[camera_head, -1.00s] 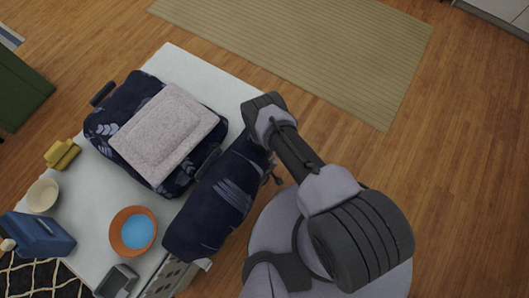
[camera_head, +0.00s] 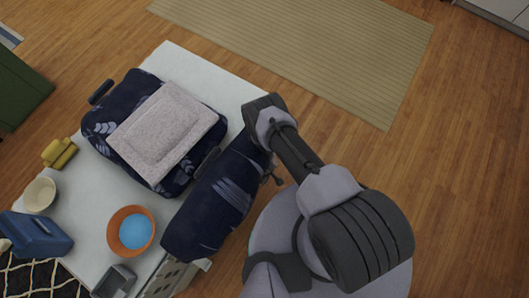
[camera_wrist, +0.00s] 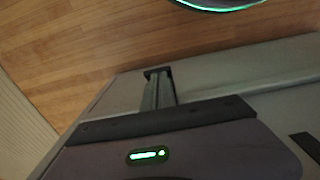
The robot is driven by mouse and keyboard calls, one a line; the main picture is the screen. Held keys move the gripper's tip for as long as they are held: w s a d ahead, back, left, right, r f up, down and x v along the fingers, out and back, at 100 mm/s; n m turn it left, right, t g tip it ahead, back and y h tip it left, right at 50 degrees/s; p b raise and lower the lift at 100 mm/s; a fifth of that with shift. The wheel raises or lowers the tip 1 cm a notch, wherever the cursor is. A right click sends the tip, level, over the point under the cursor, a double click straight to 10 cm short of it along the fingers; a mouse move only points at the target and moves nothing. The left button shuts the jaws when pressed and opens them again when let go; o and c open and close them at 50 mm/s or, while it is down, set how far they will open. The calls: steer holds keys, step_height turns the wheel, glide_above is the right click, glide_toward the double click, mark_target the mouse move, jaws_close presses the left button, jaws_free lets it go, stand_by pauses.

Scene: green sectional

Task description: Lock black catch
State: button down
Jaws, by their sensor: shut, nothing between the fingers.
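A dark blue patterned case (camera_head: 100,122) lies on the white table with a pale grey padded block (camera_head: 165,130) on it. A black catch-like piece (camera_head: 207,161) is at its right edge, and another black piece (camera_head: 101,92) sticks out at its far left. I cannot tell which is the catch. My gripper (camera_head: 262,103) is over the table's right edge, apart from both pieces; its fingers do not show clearly there. In the wrist view my gripper's dark fingers (camera_wrist: 158,75) are together and empty, above a pale surface.
A dark blue padded piece (camera_head: 215,205) lies along the table's right edge, close to my arm. An orange bowl (camera_head: 113,238), a cream bowl (camera_head: 40,194), a yellow object (camera_head: 59,153) and a blue container (camera_head: 38,232) crowd the left. The white table (camera_head: 180,65) is clear at the back.

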steer(key=shift+f, duration=0.25)
steer(key=shift+f+b, duration=0.3)
steer(key=shift+b, duration=0.05)
steer(key=shift+s+d+f+t+y, duration=0.1)
steer(key=shift+f+t+y, duration=0.3)
steer(key=shift+f+y, duration=0.1)
steer(key=shift+f, duration=0.15)
steer(key=shift+w+a+f+b, duration=0.2)
steer(key=shift+f+b, duration=0.45)
steer(key=shift+r, duration=0.2)
steer(key=shift+r+p, duration=0.75)
steer(key=shift+p, duration=0.05)
